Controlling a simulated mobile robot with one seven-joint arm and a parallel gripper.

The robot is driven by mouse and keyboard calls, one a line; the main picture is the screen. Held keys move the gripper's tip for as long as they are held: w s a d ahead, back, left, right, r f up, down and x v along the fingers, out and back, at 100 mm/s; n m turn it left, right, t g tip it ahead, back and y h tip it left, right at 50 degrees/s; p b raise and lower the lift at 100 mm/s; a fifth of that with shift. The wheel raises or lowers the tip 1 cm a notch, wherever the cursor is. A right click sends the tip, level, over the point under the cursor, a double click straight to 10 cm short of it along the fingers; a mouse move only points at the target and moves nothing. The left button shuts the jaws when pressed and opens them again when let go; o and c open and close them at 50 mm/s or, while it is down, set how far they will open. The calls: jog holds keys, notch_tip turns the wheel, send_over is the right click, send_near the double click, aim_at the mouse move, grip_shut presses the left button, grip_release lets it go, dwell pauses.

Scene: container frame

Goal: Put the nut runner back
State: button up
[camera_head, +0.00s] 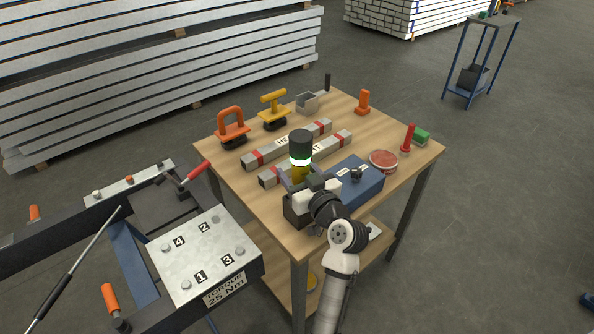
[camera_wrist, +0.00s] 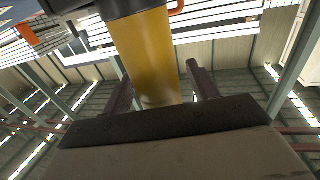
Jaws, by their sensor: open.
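The nut runner appears to be the upright tool (camera_head: 301,147) with a dark green and black top, a glowing white ring and a yellow lower body. In the head view it stands at the near part of the wooden table (camera_head: 222,150). My gripper (camera_head: 298,180) is at its lower part, and its jaws are open. In the wrist view the yellow body (camera_wrist: 150,60) shows between the two spread fingers of my gripper (camera_wrist: 162,85). The lower end of the tool is hidden behind my gripper, so I cannot tell what it rests on.
A blue box (camera_head: 365,190) with labels and a dark knob is right of my gripper. Two grey bars (camera_head: 290,145) with red bands lie behind the tool. Orange (camera_head: 232,122) and yellow (camera_head: 272,97) handled tools stand farther back. A metal fixture with numbered bolts (camera_head: 205,248) is at left.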

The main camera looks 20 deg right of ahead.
jog(key=s+d+b, duration=0.1)
jog(key=s+b, duration=0.3)
jog(key=s, duration=0.7)
jog(key=shift+s+d, duration=0.25)
jog(key=shift+d, duration=0.15)
jog(key=shift+f, duration=0.1)
